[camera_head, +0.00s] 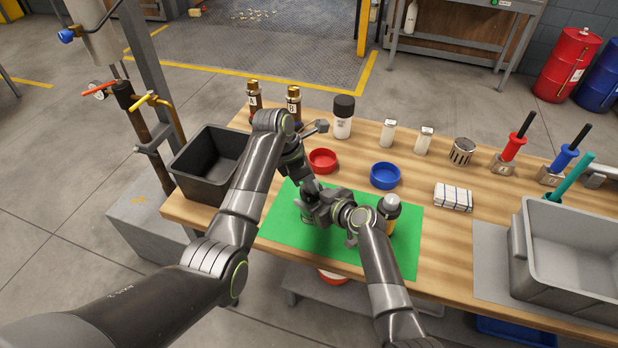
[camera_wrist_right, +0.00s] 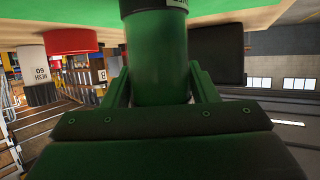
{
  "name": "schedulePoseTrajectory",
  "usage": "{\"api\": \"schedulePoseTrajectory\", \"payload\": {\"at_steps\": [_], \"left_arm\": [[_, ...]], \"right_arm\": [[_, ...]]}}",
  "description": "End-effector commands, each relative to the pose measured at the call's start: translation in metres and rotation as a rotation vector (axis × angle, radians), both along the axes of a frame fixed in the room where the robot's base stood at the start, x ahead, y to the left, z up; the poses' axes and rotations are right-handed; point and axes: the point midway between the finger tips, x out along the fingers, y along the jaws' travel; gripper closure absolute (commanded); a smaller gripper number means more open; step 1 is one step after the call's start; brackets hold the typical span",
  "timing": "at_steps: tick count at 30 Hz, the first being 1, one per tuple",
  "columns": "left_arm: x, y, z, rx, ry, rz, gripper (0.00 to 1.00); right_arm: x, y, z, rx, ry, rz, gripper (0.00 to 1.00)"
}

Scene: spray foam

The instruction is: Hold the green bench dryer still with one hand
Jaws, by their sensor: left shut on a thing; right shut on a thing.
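The green bench dryer (camera_wrist_right: 160,75) fills the middle of the right wrist view as a green cylinder with a darker labelled band. It stands between the fingers of my right gripper (camera_wrist_right: 160,100), which is shut on it. In the head view my right gripper (camera_head: 322,208) is low over the green mat (camera_head: 280,235), and the arms mostly hide the dryer. My left gripper (camera_head: 310,188) comes down from above, close to the right one. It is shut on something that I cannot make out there.
A capped amber bottle (camera_head: 388,207) stands on the mat beside my right arm. A red dish (camera_head: 323,160) and a blue dish (camera_head: 385,175) lie behind. A black bin (camera_head: 205,155) is at the left, a grey bin (camera_head: 570,250) at the right. A folded cloth (camera_head: 453,197) lies between.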

Motion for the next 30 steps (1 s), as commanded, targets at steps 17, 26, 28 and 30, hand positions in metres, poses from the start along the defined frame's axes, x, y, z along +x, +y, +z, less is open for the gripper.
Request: {"api": "schedulePoseTrajectory", "payload": {"at_steps": [17, 26, 28, 30], "left_arm": [[0.0026, 0.0004, 0.0007, 0.0, 0.002, -0.243, 0.9], [0.0042, -0.0003, 0.0009, -0.001, 0.003, -0.527, 0.9], [0.0047, -0.0003, 0.0007, 0.0, 0.003, -0.593, 0.9], [0.005, -0.0003, 0.0008, 0.0, 0.003, -0.659, 0.9]], "right_arm": [[-0.0001, 0.0001, 0.0, 0.0, 0.0, 0.0, 0.77], [-0.0001, 0.0003, 0.0, 0.0, 0.0, 0.001, 0.77], [-0.0001, 0.0003, 0.0001, 0.0, 0.0, 0.001, 0.77], [-0.0001, 0.0003, 0.0001, 0.0, 0.0, 0.001, 0.77]]}}
